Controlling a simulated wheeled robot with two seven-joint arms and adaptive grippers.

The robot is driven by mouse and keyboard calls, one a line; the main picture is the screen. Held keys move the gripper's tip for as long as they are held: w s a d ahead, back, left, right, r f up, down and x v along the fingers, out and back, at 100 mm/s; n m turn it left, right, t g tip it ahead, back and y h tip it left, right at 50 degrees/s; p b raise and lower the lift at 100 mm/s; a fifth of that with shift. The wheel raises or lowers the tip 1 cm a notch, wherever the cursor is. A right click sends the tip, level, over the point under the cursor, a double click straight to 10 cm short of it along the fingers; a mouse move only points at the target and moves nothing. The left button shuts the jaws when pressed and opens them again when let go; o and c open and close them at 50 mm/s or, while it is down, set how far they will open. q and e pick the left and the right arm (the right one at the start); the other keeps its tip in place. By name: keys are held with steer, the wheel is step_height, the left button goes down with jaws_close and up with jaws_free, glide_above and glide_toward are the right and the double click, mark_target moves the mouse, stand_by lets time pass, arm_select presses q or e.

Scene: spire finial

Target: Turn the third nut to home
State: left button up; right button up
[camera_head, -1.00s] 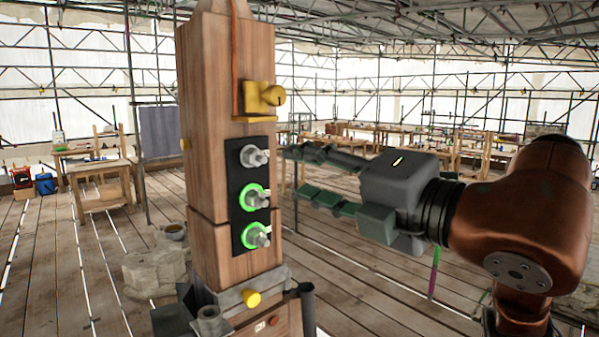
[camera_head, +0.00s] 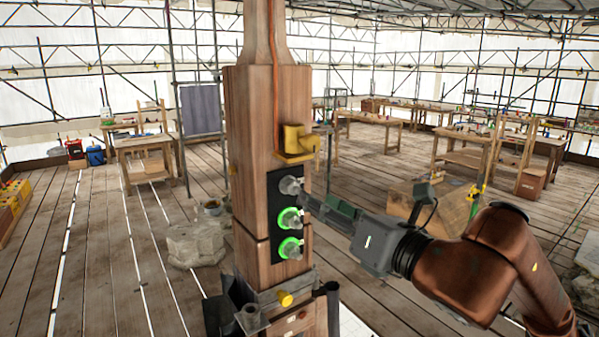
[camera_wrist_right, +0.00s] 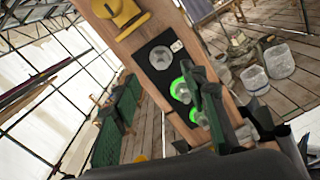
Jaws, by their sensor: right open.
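A wooden post (camera_head: 250,150) carries a black panel (camera_head: 273,215) with three grey nuts in a column. The top nut (camera_head: 290,186) has no lit ring. The middle nut (camera_head: 290,218) and bottom nut (camera_head: 290,248) have glowing green rings. In the right wrist view the top nut (camera_wrist_right: 160,57) shows beyond and between the spread fingers; the right finger partly covers the middle nut (camera_wrist_right: 181,90) and bottom nut (camera_wrist_right: 198,117). Contact is not visible. My left gripper is not in view.
A yellow bracket (camera_head: 295,143) sticks out above the panel, and a yellow knob (camera_head: 285,298) sits below it near grey tubes (camera_head: 250,318). Workbenches are farther back, with open plank floor between.

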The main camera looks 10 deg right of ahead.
mark_target(295, 188)
steer(key=shift+p+x, duration=1.05)
steer(key=shift+x, duration=2.8)
steer(key=shift+c, duration=0.5)
jaws_close()
steer(key=shift+f, duration=0.1)
